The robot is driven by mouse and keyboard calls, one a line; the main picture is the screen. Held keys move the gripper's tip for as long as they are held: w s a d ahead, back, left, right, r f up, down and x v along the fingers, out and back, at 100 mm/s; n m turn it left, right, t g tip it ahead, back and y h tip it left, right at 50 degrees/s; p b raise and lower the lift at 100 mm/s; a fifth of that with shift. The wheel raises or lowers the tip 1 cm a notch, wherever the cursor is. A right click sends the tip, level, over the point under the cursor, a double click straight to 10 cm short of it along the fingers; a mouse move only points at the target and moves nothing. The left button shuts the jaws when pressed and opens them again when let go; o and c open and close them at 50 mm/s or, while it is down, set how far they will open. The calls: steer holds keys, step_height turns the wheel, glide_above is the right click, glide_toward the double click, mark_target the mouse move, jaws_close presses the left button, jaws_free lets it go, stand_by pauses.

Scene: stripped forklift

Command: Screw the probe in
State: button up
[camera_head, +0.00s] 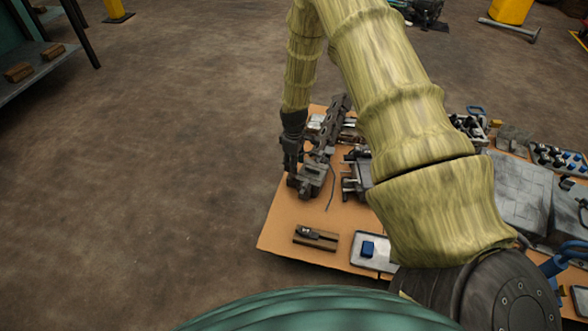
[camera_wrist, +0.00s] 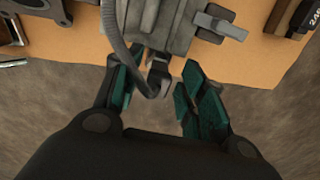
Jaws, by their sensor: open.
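My gripper (camera_head: 291,168) hangs from my arm at the left edge of the orange-brown work surface (camera_head: 275,238), beside a grey metal assembly (camera_head: 313,181). In the wrist view my gripper (camera_wrist: 156,82) is open, with its teal-padded fingers apart. A small dark fitting (camera_wrist: 159,74), which looks like the probe, lies between the fingers at the near end of the grey housing (camera_wrist: 160,25). A grey cable (camera_wrist: 119,47) curves down over the left side to this fitting. Whether the fitting is threaded into the housing cannot be told.
A brown block with a dark part (camera_head: 316,238) and a pale tray with a blue piece (camera_head: 368,250) lie near the front edge. More metal parts (camera_head: 520,190) fill the right side. Bare floor (camera_head: 150,170) is open to the left. My arm hides the middle.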

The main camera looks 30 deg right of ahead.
steer(key=shift+f+b, duration=0.3)
steer(key=shift+f, duration=0.9)
jaws_close()
